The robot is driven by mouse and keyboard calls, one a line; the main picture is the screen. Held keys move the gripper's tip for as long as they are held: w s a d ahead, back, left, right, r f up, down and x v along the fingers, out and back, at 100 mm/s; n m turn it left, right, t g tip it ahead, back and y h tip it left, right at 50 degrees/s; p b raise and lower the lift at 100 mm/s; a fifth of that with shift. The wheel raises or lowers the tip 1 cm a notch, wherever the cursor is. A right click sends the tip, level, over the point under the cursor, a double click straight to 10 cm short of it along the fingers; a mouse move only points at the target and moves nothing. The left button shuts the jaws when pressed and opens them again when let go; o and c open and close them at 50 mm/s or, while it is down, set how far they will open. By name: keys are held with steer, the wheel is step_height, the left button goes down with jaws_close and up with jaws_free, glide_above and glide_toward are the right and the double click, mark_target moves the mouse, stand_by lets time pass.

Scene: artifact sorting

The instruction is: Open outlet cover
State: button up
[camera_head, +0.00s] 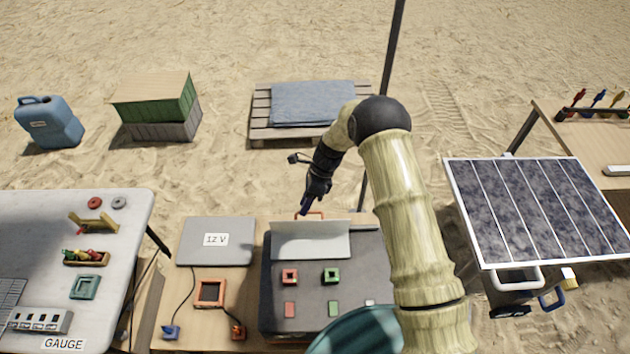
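The outlet cover (312,243) is a pale grey panel at the back of a dark grey box (345,303) on the table. It stands tilted, with its orange handle (316,214) at the far upper edge. A red square socket (290,276) and a green square socket (331,275) show uncovered in front of it. My gripper (304,209) is dark and points down at the left end of the handle. It overlaps the handle in the picture; I cannot tell whether its fingers are around it or beside it.
A grey 12 V box (216,240) and an orange frame (210,292) with cables stand left of the dark box. A solar panel (535,208) is at right. My arm hides part of the dark box's right side. Open sand lies behind.

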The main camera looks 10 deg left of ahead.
steer(key=b+v, duration=0.3)
steer(key=v, duration=1.3)
steer(key=shift+w+r+b, duration=0.15)
steer(key=shift+r+b, duration=0.15)
steer(key=shift+b, duration=0.1)
steer(key=shift+d, duration=0.1)
steer(key=shift+d+r, duration=0.1)
steer(key=shift+d, duration=0.15)
steer(key=c, duration=0.7)
steer(key=s+d+r+n, duration=0.1)
steer(key=d, duration=0.1)
steer(key=s+d+r+n+t, duration=0.1)
steer(key=d, duration=0.2)
steer(key=s+d+n+t+h, duration=0.1)
steer(key=d, duration=0.1)
steer(key=shift+d+r+n, duration=0.15)
steer(key=shift+r+n, duration=0.25)
jaws_close()
steer(key=s+d+r+n+t+h, duration=0.1)
steer(key=s+d+n+t, duration=0.1)
steer(key=s+d+n, duration=0.4)
steer(key=s+d+r+n+t+h, duration=0.1)
steer(key=s+d+n+t, duration=0.2)
steer(key=s, duration=1.1)
steer(key=d+n, duration=0.3)
steer(key=d, duration=0.3)
steer(key=shift+d+r+n+h, duration=0.15)
steer(key=shift+r+n+h, duration=0.15)
steer(key=shift+r+h, duration=0.1)
